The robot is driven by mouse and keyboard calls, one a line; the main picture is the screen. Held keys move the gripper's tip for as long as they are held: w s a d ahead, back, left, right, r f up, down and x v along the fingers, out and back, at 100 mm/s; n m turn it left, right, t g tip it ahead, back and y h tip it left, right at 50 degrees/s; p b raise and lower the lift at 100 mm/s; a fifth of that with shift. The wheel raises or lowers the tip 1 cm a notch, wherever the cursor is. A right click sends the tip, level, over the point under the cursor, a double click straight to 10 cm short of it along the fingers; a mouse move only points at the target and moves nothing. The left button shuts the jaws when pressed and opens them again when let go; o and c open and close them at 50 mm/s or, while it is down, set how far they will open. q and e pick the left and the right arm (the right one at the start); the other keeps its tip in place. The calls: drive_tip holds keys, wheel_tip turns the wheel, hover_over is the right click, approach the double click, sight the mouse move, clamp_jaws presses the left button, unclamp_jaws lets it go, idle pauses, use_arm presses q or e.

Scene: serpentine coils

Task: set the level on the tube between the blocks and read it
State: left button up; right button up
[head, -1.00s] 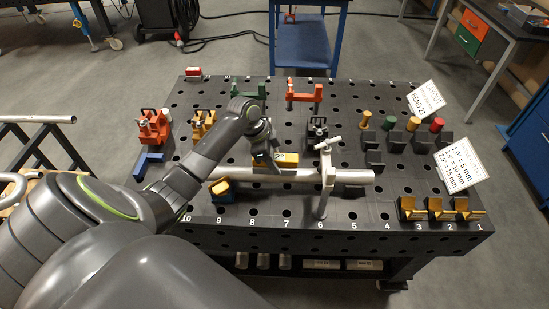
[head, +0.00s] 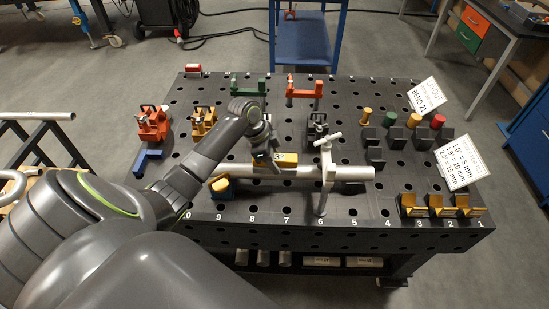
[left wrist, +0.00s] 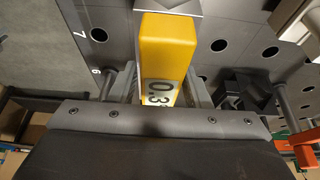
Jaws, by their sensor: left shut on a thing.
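The left wrist view shows the level (left wrist: 168,50) close up, with a display whose turned digits look like 0.3. My left gripper (head: 266,155) is shut on the level from above. The tube lies level across the front of the table and passes a grey upright clamp (head: 325,175). My right gripper is not in view.
On the black holed table (head: 270,215), red (head: 304,90) and green (head: 248,86) brackets stand at the back. Orange (head: 152,125) and yellow (head: 203,122) clamps stand at left. Several gold-topped blocks (head: 440,207) are front right, near a card with angles (head: 460,167).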

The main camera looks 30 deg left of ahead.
use_arm(q)
drive_tip(key=o, duration=1.1)
drive_tip(key=shift+o, duration=0.2)
drive_tip(key=shift+r, duration=0.1)
drive_tip(key=b+v, duration=0.3)
drive_tip(key=v, duration=1.4)
drive_tip(key=shift+s, duration=0.15)
